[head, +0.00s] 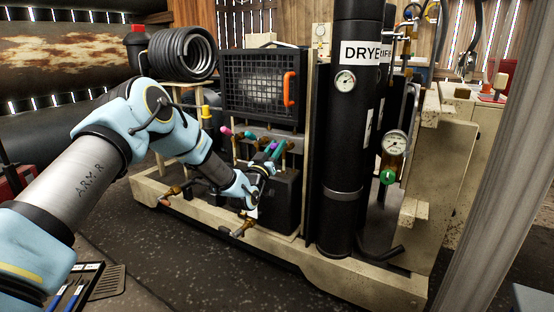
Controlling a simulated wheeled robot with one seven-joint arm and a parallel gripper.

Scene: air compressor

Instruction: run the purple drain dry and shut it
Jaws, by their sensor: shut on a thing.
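A row of small drain valves with coloured handles sits on the compressor skid below the caged fan. The fingers and nearby handles overlap, so the exact grip and the valve's angle are hard to see. No flow from its outlet can be made out.
A tall black dryer column (345,215) stands right of the valves, with a gauge (395,142) and green knob (387,177) beyond. The skid's front rail (330,270) carries brass valves (243,228). A tool tray (95,285) lies at lower left. The dark floor in front is clear.

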